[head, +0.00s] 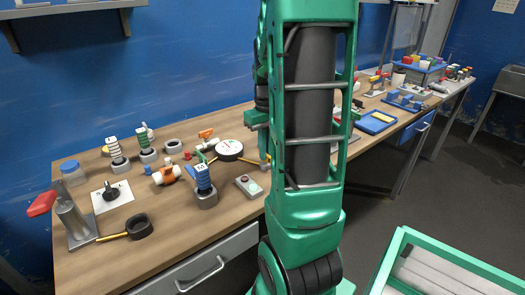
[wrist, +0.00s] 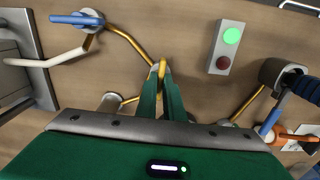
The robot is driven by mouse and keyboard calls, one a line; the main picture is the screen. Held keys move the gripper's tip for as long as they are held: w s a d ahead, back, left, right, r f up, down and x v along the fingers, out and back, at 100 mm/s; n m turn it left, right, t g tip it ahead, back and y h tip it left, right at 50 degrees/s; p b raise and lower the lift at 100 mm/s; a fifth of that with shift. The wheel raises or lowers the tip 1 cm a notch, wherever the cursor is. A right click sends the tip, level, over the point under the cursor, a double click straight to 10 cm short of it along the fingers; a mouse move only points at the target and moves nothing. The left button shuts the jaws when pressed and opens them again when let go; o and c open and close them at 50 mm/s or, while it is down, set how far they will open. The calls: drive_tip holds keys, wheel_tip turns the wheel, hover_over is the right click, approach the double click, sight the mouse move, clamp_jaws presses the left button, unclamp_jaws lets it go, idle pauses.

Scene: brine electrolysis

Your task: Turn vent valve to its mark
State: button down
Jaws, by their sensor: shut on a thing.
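My gripper (wrist: 160,72) is shut on a small yellow handle (wrist: 162,64) in the wrist view. The handle stands on a round grey base that shows around the fingertips, and thin yellow pipes run from there. I take this to be the vent valve, but no label shows. The mark is not visible; the fingers cover part of the base. In the head view my arm hides the gripper's fingertips.
A grey box with a lit green and a dark red button (wrist: 225,47) is right of the gripper. A blue-handled valve (wrist: 78,19) is at upper left, an orange valve (wrist: 287,136) at lower right. A white round dial (head: 229,148) and cells crowd the bench (head: 170,223).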

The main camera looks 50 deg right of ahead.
drive_tip(key=shift+w+r+n, duration=0.1)
drive_tip(key=shift+w+n, duration=0.15)
drive_tip(key=shift+n, duration=0.15)
drive_tip(key=c, duration=1.9)
unclamp_jaws()
drive_tip(key=shift+o, duration=0.2)
drive_tip(key=shift+s, duration=0.1)
wheel_tip(320, 180, up, 11)
drive_tip(key=shift+f, duration=0.2)
